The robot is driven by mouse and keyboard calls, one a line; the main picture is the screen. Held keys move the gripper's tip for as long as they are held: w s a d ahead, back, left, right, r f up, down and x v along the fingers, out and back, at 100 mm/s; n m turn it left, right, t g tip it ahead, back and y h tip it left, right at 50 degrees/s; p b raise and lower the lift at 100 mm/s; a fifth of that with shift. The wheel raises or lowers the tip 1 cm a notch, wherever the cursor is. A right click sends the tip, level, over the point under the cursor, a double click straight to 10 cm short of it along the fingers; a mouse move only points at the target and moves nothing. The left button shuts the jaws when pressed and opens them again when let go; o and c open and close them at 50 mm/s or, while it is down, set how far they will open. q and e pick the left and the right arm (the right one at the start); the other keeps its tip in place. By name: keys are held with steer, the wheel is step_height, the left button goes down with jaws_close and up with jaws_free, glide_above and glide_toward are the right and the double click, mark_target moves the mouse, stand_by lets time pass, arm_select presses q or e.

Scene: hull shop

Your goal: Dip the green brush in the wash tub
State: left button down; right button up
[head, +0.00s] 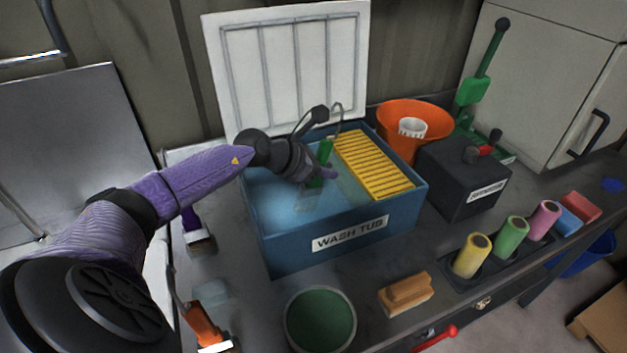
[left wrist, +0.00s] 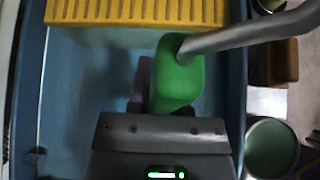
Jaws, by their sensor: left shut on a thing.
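The blue wash tub (head: 290,252) stands on the bench with its white lid raised behind it and pale blue water (head: 275,200) inside. My left gripper (head: 325,174) is over the tub, left of the yellow ribbed rack, and is shut on the green brush (head: 325,151). The brush is roughly upright, its green handle above the jaws. A pale, blurred shape below the jaws seems to be its lower end at or under the water; its exact depth is unclear. The handle also shows in the left wrist view (left wrist: 176,76). My right gripper is not in view.
The yellow rack (head: 375,167) fills the tub's right part. An orange funnel (head: 412,117) and a dark box (head: 465,180) stand to the right. A curved grey metal rod (left wrist: 250,29) rises close to the brush handle. A round green-topped container (head: 320,321) sits in front.

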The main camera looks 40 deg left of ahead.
mark_target(332, 112)
arm_select(q)
step_height(332, 112, up, 13)
steer(key=p, duration=1)
steer(key=shift+p, duration=0.35)
steer(key=shift+f, duration=0.1)
stand_by(0.3)
step_height(332, 112, up, 4)
steer(key=p, duration=0.3)
